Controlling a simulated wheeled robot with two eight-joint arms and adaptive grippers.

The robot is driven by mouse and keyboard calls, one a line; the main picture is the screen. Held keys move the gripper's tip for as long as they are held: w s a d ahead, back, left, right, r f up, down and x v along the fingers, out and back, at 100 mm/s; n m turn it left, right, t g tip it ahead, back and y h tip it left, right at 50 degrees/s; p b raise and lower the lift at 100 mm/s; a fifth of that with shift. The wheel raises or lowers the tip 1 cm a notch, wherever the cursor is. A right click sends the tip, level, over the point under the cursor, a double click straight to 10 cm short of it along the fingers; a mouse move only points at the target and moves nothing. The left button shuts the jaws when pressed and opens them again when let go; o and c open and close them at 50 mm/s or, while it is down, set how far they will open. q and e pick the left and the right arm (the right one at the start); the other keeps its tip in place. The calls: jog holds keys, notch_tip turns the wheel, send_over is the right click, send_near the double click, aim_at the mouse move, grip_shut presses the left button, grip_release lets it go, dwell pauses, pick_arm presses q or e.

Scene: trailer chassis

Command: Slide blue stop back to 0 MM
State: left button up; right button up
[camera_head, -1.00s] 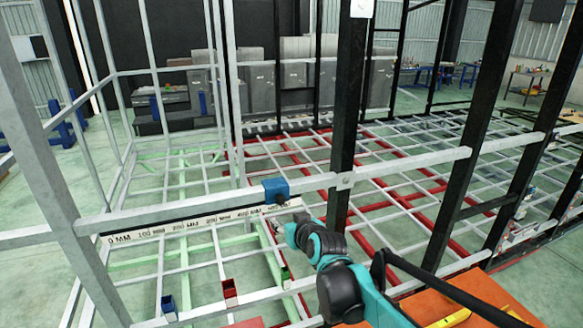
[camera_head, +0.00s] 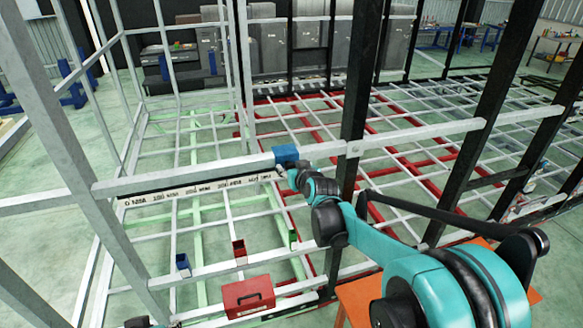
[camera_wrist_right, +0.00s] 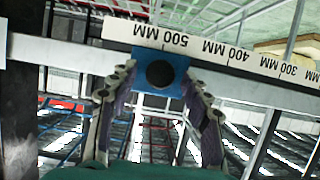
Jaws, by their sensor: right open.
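The blue stop (camera_head: 286,154) sits on a grey horizontal rail (camera_head: 200,178), at the right end of a white scale strip (camera_head: 195,189). The strip's 0 MM end is at the left. In the right wrist view the blue stop (camera_wrist_right: 177,65) has a round black knob (camera_wrist_right: 160,73) and sits near the 500 MM mark. My right gripper (camera_head: 284,171) is just in front of the stop. In the wrist view its open fingers (camera_wrist_right: 162,82) stand on either side of the knob and the stop's lower part; contact cannot be told.
A black upright post (camera_head: 354,110) crosses the rail right of the stop. A grey slanted post (camera_head: 75,150) stands at the rail's left end. Below are a red toolbox (camera_head: 248,297) and small blue (camera_head: 183,265), red (camera_head: 240,252) and green (camera_head: 292,238) holders on the frame.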

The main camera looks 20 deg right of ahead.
jog(key=shift+w, duration=0.1)
grip_shut()
jog(key=a+b, duration=0.1)
jog(key=a, duration=1.5)
jog(key=s+a+b, duration=0.1)
jog(key=a+b, duration=0.1)
jog(key=a, duration=1.5)
jog(key=s+a+b, duration=0.1)
jog(key=a+b, duration=0.1)
jog(key=a, duration=1.5)
jog(key=shift+a, duration=0.1)
grip_release()
jog(key=shift+a, duration=0.25)
jog(key=shift+d, duration=0.1)
